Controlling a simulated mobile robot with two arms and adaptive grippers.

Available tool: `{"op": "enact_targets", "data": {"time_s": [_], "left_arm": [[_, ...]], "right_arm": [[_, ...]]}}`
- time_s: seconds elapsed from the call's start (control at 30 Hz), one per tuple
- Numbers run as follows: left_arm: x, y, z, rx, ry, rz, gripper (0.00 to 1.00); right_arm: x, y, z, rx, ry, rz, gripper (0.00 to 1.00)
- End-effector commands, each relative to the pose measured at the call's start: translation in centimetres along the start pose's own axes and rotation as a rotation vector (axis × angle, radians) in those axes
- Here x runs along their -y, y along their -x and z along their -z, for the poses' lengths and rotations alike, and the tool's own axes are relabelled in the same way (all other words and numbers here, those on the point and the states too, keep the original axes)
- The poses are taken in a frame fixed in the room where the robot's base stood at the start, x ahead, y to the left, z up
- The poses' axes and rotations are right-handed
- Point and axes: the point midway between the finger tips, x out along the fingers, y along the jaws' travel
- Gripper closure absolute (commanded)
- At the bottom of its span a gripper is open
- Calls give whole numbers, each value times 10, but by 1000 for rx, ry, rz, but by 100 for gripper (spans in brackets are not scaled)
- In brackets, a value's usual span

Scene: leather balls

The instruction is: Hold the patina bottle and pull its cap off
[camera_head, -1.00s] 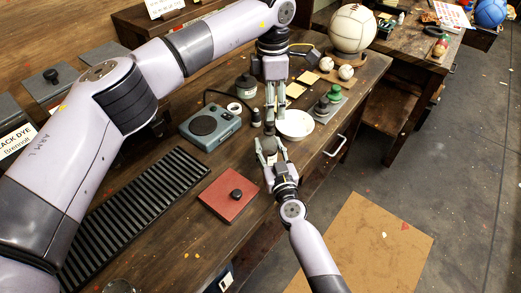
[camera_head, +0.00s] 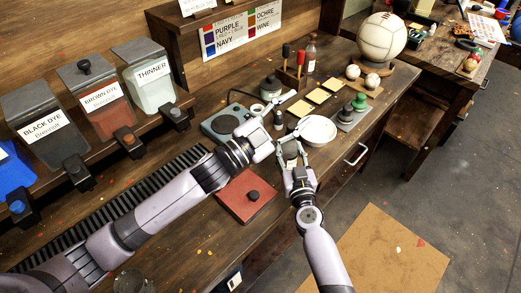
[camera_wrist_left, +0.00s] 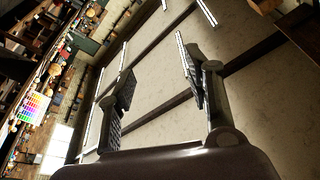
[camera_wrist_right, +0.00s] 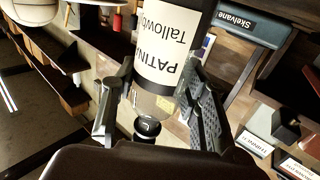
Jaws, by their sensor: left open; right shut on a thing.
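The patina bottle (camera_wrist_right: 165,60) is in the right wrist view, with a cream label over a clear section. Its label reads upside down there. A round black part that looks like its cap (camera_wrist_right: 148,127) lies close to my palm. My right gripper (camera_wrist_right: 150,92) is shut around the bottle; in the head view this gripper (camera_head: 291,150) is above the bench front, the bottle mostly hidden. My left gripper (camera_head: 292,113) is open, just above and beside the right one. In the left wrist view its fingers (camera_wrist_left: 157,65) are apart and empty, facing the ceiling.
A white bowl (camera_head: 317,130) sits just right of the grippers. A grey device (camera_head: 228,122) and red block (camera_head: 245,196) are on the bench. Labelled dye jars (camera_head: 108,103) line the left shelf.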

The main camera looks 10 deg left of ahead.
Motion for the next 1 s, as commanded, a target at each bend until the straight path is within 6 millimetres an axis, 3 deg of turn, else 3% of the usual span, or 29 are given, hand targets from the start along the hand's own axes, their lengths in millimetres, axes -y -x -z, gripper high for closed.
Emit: {"op": "enact_targets", "data": {"time_s": [0.1, 0.2, 0.4, 0.57, 1.0], "left_arm": [[-6, 43, -35, 190, 272, 35, 53], [-15, 70, -52, 307, 437, 45, 53], [-28, 94, -66, 416, 585, 47, 53], [-29, 82, -73, 424, 597, 49, 53], [-36, 8, -104, 423, 593, 47, 53]], "right_arm": [[0, 0, 0, 0, 0, 0, 100], [0, 0, 0, 0, 0, 0, 100], [0, 0, 0, -1, 0, 0, 100], [0, 0, 0, -1, 0, 0, 100], [0, 0, 1, -1, 0, 0, 100]]}}
